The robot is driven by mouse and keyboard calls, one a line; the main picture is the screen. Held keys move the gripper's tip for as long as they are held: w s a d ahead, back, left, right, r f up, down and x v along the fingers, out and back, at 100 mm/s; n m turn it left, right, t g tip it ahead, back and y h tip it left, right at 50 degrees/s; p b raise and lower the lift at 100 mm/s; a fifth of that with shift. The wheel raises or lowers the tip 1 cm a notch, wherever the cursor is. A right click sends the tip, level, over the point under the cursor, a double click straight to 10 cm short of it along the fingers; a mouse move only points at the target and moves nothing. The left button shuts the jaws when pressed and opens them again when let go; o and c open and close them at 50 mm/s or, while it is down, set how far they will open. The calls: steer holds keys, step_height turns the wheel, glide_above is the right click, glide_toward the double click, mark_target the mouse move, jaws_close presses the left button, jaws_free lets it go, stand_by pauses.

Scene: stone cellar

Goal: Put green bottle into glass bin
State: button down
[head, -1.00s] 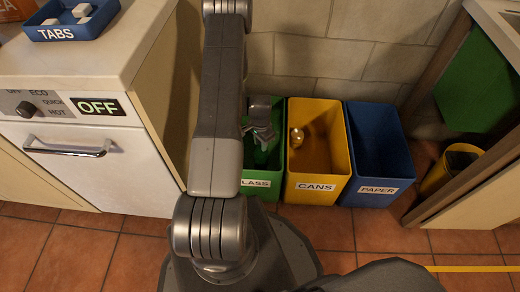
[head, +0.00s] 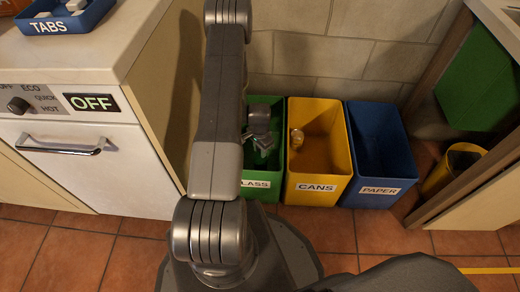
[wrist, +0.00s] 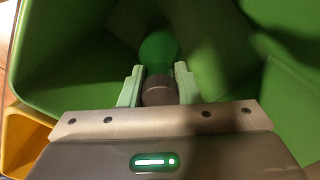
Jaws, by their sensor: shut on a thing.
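The green glass bin (head: 248,184) stands on the floor at the left of three bins, partly hidden behind my arm in the head view. Its green inner wall (wrist: 75,65) fills most of the wrist view. My gripper (head: 263,146) is down at the bin's opening. In the wrist view my gripper (wrist: 159,85) is shut on the green bottle (wrist: 158,48). The bottle's dark end sits between the pale fingers and its rounded green part points down into the bin. The bottle is hard to make out in the head view.
A white appliance (head: 90,165) stands at left under a counter. A stone wall is behind the bins.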

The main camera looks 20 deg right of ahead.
steer(key=c, duration=1.1)
jaws_free()
steer(key=shift+r+p, duration=0.55)
step_height(320, 180, up, 12)
steer(key=p, duration=0.3)
steer(key=shift+r+p, duration=0.1)
steer(key=shift+p, duration=0.2)
step_height(320, 180, down, 14)
steer(key=b, duration=0.5)
steer(key=shift+r, duration=0.2)
steer(key=shift+r+p, duration=0.35)
steer(key=shift+r, duration=0.05)
